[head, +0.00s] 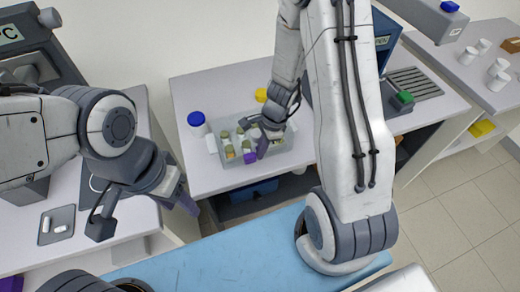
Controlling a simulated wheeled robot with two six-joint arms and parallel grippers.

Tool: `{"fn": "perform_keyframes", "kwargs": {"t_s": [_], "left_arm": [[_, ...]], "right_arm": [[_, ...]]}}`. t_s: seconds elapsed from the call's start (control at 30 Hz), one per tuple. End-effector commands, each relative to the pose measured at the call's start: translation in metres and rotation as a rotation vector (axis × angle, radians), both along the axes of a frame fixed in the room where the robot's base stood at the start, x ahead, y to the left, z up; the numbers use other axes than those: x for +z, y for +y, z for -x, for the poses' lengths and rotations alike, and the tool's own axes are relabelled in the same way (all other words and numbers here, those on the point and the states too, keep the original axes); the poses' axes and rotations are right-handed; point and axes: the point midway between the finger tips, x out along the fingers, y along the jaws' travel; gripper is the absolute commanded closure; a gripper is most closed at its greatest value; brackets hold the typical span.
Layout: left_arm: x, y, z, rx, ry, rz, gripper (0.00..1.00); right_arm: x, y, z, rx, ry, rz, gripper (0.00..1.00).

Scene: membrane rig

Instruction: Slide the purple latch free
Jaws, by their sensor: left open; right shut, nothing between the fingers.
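The purple latch (250,158) is a small purple piece at the front edge of a grey tray (279,146) on the middle bench. The tray holds several small jars with olive lids. My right gripper (258,143) reaches down over the tray, close above and beside the latch, shut and empty. I cannot tell whether it touches the latch, and it hides part of the tray.
A blue-lidded jar (198,122) stands left of the tray and a yellow lid (261,95) behind it. A green block (403,98) is at the right of the bench. A small grey tray with white pieces (57,225) lies on the left bench. White cups (498,68) stand far right.

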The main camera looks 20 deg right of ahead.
Motion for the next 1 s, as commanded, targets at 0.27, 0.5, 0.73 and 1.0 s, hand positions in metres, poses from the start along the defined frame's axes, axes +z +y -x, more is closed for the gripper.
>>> {"fn": "perform_keyframes", "kwargs": {"t_s": [0.27,0.5,0.73,1.0], "left_arm": [[0.0,0.0,0.0,0.0,0.0,0.0,0.5],[0.004,0.0,0.0,0.0,0.0,0.0,0.5],[0.018,0.0,0.0,-0.002,0.0,0.0,0.5],[0.022,0.0,0.0,-0.003,0.0,0.0,0.5]], "right_arm": [[0.0,-0.001,0.001,-0.005,0.001,-0.001,1.0],[0.001,-0.011,0.0,-0.002,0.001,-0.001,1.0],[0.027,-0.036,-0.003,0.015,-0.006,0.0,1.0],[0.077,-0.049,-0.002,0.015,-0.004,0.002,1.0]]}}
